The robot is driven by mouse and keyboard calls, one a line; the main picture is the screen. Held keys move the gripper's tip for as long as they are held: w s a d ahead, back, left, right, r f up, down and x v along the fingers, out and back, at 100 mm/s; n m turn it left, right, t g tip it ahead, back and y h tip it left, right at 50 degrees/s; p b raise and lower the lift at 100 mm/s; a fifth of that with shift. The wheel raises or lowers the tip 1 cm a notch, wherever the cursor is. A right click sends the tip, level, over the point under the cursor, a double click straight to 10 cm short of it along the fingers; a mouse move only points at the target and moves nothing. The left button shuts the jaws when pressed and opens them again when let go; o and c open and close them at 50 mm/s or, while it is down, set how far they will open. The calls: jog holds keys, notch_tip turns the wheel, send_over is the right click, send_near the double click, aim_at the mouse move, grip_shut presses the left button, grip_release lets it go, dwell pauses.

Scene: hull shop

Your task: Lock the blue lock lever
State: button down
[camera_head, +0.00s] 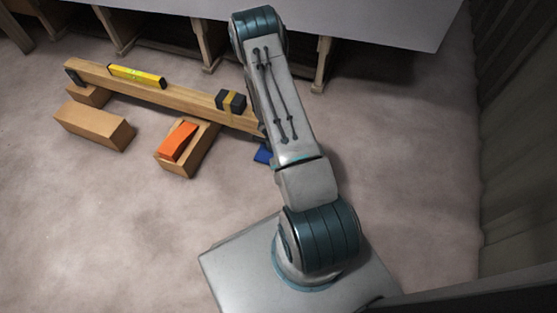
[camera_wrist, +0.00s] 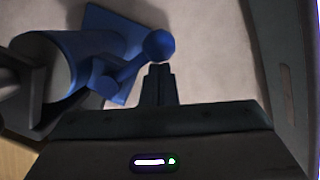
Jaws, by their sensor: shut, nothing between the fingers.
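The blue lock lever (camera_wrist: 130,68) shows in the wrist view, a short arm with a round ball knob (camera_wrist: 158,45) at its right end. It joins a blue cylindrical body (camera_wrist: 65,62) on a blue base plate (camera_wrist: 110,22). My gripper (camera_wrist: 160,70) is shut and empty, its fingertips right by the lower side of the knob. I cannot tell whether they touch. In the head view only a small blue part (camera_head: 263,153) shows beside my arm; my arm hides the lever and my gripper there.
An orange wedge (camera_head: 178,141) sits on one block. A grey hull surface (camera_head: 400,22) is behind. Floor at left front is clear.

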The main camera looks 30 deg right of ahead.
jog(key=shift+s+d+n, duration=0.1)
jog(key=shift+d+n, duration=0.4)
jog(key=shift+n, duration=0.3)
jog(key=shift+a, duration=0.1)
jog(key=shift+w+a+p, duration=0.2)
jog(key=shift+w+p, duration=0.5)
jog(key=shift+w, duration=0.1)
jog(key=shift+a+f, duration=0.1)
jog(key=a+r+p, duration=0.2)
jog(key=a+r, duration=0.4)
jog(key=r, duration=0.3)
jog(key=shift+s+p, duration=0.3)
jog(key=shift+s, duration=0.1)
